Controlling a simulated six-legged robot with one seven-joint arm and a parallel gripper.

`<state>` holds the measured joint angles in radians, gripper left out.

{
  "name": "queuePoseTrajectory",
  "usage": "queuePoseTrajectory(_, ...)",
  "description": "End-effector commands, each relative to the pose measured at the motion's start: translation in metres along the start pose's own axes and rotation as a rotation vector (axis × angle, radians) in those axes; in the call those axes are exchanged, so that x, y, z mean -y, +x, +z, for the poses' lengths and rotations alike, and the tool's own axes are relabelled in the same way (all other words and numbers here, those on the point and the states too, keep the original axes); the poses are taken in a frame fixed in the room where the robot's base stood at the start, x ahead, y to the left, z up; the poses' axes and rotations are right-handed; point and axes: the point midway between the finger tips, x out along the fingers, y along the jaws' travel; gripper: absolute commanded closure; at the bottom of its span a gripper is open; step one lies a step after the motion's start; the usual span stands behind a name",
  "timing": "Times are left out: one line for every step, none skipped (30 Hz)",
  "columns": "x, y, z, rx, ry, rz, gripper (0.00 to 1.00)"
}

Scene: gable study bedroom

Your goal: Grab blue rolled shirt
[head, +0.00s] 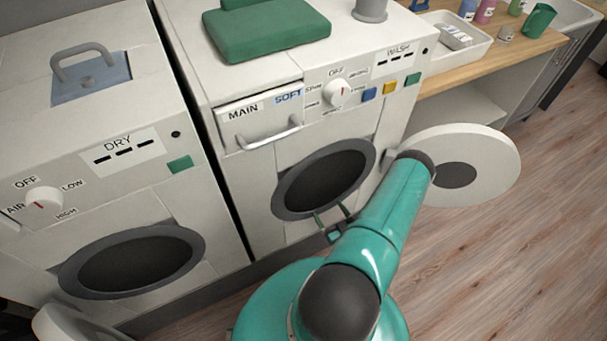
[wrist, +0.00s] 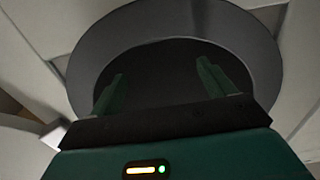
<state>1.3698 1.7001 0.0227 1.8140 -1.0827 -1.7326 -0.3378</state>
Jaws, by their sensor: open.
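I see no blue rolled shirt in either view. My gripper (head: 332,218) is in front of the lower rim of the washer's round opening (head: 280,203). In the wrist view my gripper (wrist: 160,74) is open, with its two green fingers apart and nothing visible between them. The fingers point at the dark opening, inside the grey rim (wrist: 105,40). The inside is too dark to make out. The washer door (head: 495,165) stands swung open to the right of the opening, partly behind my arm.
The washer (head: 235,170) has a green folded cloth (head: 265,30) on top. The dryer (head: 60,120) stands to its left with its opening (head: 135,262) uncovered. A wooden counter (head: 450,75) at the right holds a white tray (head: 470,50) and bottles. Wooden floor (head: 540,230) lies clear at the right.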

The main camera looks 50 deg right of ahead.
Motion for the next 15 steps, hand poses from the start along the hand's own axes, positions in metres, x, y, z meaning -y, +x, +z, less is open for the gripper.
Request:
queuePoseTrajectory(-0.001,-0.001,0.000,0.001,-0.001,0.001,0.18)
queuePoseTrajectory(-0.001,0.000,0.000,0.001,-0.001,0.001,0.18)
queuePoseTrajectory(-0.001,0.002,0.000,0.000,-0.001,0.001,0.18)
queuePoseTrajectory(-0.001,0.005,0.000,0.000,-0.001,0.000,0.18)
queuePoseTrajectory(-0.001,0.008,0.000,0.000,-0.002,0.000,0.18)
queuePoseTrajectory(-0.001,0.014,0.000,0.000,-0.002,-0.001,0.18)
queuePoseTrajectory(-0.001,0.019,0.000,-0.002,-0.003,0.000,0.18)
queuePoseTrajectory(-0.001,0.025,-0.001,-0.002,-0.003,0.000,0.18)
queuePoseTrajectory(-0.001,0.032,0.000,-0.001,-0.003,0.000,0.18)
queuePoseTrajectory(-0.001,0.037,0.000,-0.001,-0.003,0.001,0.18)
queuePoseTrajectory(-0.001,0.043,0.000,-0.001,-0.003,0.000,0.18)
queuePoseTrajectory(-0.001,0.051,-0.001,-0.001,-0.003,0.000,0.18)
queuePoseTrajectory(-0.001,0.056,-0.001,-0.001,-0.002,0.000,0.18)
queuePoseTrajectory(-0.001,0.061,-0.001,-0.001,-0.002,-0.001,0.18)
queuePoseTrajectory(-0.001,0.066,0.000,0.000,-0.001,0.000,0.18)
